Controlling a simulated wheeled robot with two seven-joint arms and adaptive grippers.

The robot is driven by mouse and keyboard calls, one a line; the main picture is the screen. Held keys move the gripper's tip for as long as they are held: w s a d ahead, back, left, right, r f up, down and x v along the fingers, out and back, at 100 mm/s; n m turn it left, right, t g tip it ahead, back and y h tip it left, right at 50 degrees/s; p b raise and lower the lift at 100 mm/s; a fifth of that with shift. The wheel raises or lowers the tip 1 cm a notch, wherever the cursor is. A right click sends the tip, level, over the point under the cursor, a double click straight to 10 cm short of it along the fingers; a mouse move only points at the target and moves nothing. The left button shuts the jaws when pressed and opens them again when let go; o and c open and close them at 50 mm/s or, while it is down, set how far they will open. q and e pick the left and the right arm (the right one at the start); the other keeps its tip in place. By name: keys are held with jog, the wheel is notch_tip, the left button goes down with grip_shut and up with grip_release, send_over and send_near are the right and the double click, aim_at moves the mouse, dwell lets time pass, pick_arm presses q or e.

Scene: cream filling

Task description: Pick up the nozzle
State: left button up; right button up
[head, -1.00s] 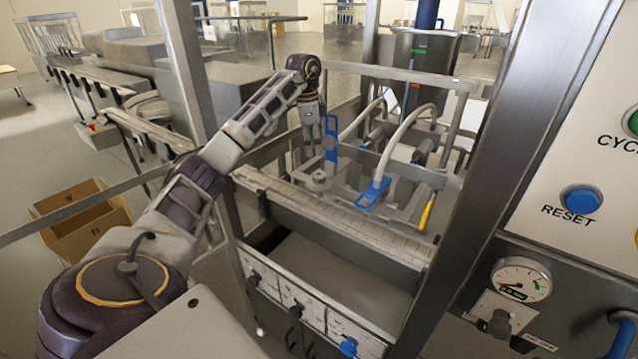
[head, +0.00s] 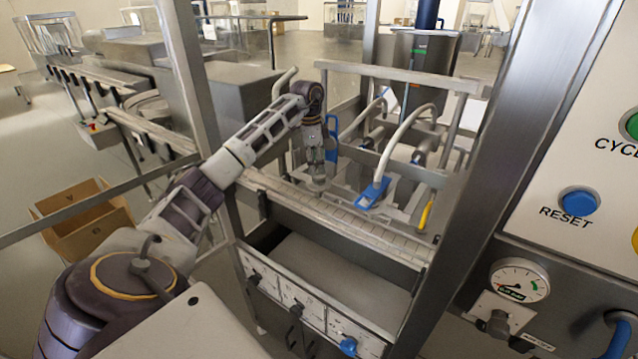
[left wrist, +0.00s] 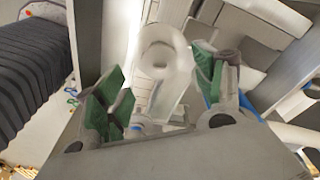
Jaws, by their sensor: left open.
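The nozzle (left wrist: 163,62) shows in the left wrist view as a pale upright cylinder with a round hole in its top. My left gripper (left wrist: 158,88) is open, with its green-padded fingers on either side of the nozzle. A gap shows on the left; contact on the right cannot be told. In the head view my left gripper (head: 320,178) points down over the conveyor's back edge and hides the nozzle there. My right gripper is not in view.
A hose with a blue fitting (head: 373,193) stands right of the gripper. Another blue part (head: 333,140) is close behind it. The slatted conveyor (head: 340,226) runs in front. Metal frame posts (head: 505,140) stand to the right. A cardboard box (head: 85,220) lies on the floor left.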

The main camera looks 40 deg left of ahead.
pick_arm(q)
jog(key=shift+w+d+f+p, duration=0.1)
jog(key=shift+d+f+p, duration=0.1)
jog(key=shift+f, duration=1.2)
jog(key=shift+w+d+f+p, duration=0.1)
jog(key=shift+f+p, duration=0.05)
jog(key=shift+f, duration=1.2)
jog(key=shift+c, duration=0.4)
jog(key=c, duration=1.2)
jog(key=shift+o, duration=0.2)
jog(key=shift+r, duration=0.15)
notch_tip(320, 180, up, 18)
